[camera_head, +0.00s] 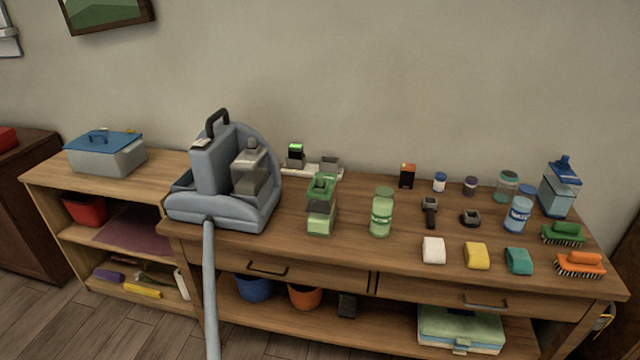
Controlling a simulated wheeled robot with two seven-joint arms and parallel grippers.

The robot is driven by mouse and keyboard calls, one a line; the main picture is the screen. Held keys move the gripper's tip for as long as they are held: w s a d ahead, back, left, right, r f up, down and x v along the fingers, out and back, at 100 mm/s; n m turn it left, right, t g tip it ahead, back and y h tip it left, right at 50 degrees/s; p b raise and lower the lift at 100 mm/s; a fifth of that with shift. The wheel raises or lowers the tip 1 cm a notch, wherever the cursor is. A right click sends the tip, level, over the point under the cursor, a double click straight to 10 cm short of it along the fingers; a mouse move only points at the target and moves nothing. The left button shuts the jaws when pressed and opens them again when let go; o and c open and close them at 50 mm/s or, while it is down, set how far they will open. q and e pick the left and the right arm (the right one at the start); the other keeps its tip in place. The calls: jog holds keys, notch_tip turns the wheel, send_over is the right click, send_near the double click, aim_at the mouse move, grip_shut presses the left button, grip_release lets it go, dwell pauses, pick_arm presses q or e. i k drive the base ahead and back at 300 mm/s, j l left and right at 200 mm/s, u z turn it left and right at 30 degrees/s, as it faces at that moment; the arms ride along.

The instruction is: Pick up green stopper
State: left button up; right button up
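No object stands out clearly as a green stopper. A green item (321,205) with a darker green top and a grey middle stands on the wooden workbench (345,252), right of the blue-grey machine. A pale green jar (381,213) with a green top stands to its right. A small dark device (295,155) with a bright green top sits behind, near the wall. A clear jar (507,186) with a green lid stands at the back right. Neither of my grippers is in view.
A blue-grey machine (225,180) with a hose (210,285) stands at the bench's left end. White, yellow and teal blocks (477,256) lie along the front. Brushes (580,264) and a blue spray bottle (559,187) crowd the right end. A lidded bin (106,157) stands on the left shelf.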

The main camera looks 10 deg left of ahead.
aim_at(319, 179)
jog(key=i+l+u, duration=0.35)
jog(key=l, duration=0.25)
jog(key=i+l+u, duration=0.15)
jog(key=l, duration=0.2)
jog(key=i+l+u, duration=0.15)
jog(key=l, duration=0.25)
jog(key=i, duration=0.05)
